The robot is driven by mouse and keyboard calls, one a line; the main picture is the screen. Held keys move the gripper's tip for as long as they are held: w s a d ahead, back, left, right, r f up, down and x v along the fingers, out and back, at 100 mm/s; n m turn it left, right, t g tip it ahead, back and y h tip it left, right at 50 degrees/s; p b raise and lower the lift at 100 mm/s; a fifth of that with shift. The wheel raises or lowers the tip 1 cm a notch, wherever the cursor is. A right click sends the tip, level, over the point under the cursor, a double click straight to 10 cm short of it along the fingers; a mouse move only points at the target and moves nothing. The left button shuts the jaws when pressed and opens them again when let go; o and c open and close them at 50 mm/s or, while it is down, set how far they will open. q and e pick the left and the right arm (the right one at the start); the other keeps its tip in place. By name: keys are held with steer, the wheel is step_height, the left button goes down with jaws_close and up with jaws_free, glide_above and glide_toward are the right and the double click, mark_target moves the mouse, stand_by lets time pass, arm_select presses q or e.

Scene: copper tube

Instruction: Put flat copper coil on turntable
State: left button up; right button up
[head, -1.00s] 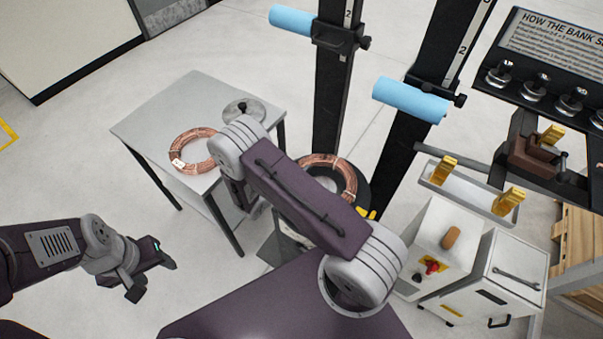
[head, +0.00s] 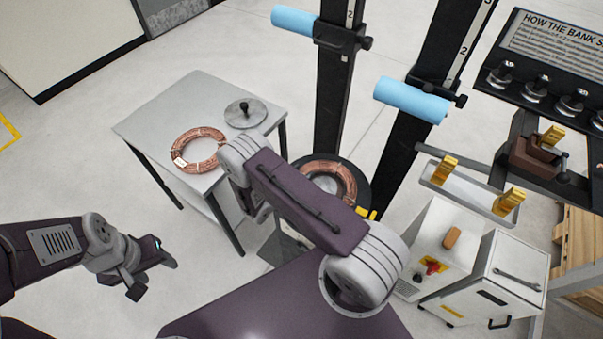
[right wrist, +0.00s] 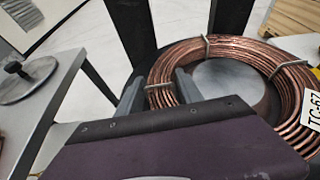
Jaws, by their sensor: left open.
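A flat copper coil (head: 330,181) lies over the round dark turntable (head: 363,190), partly hidden by my right arm. In the right wrist view this coil (right wrist: 215,47) has metal ties and a white tag, and surrounds a grey disc. My right gripper (right wrist: 159,92) has a finger on either side of the coil's near left band and looks shut on it; its fingertips are hidden in the head view. I cannot tell whether the coil fully rests on the turntable. My left gripper (head: 156,276) is open and empty at the lower left, away from the coils.
A grey table (head: 150,115) holds a second copper coil (head: 183,165) and a round metal plate with a knob (head: 245,112). Two dark posts with blue rollers (head: 410,99) stand behind the turntable. White cabinets (head: 505,265) stand at the right.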

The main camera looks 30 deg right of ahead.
steer(key=shift+r, duration=0.2)
steer(key=shift+s+a, duration=0.1)
steer(key=shift+a, duration=0.25)
steer(key=b+v, duration=0.1)
steer(key=v, duration=1)
steer(key=shift+s+r, duration=0.1)
steer(key=shift+s, duration=0.05)
steer(key=s+d+r+m+g+y, duration=0.1)
steer(key=s+r+m+g+y, duration=0.25)
steer(key=s+m, duration=0.3)
steer(key=s+d+r+m+g+y, duration=0.25)
steer(key=s+m+g, duration=0.25)
steer(key=m, duration=0.3)
steer(key=a+r+m+t+y, duration=0.3)
steer(key=a+r+m+y, duration=0.1)
steer(key=m, duration=0.6)
steer(key=shift+s+a+r+t+y, duration=0.15)
steer(key=shift+s+r+t+y, duration=0.25)
steer(key=shift+y, duration=0.7)
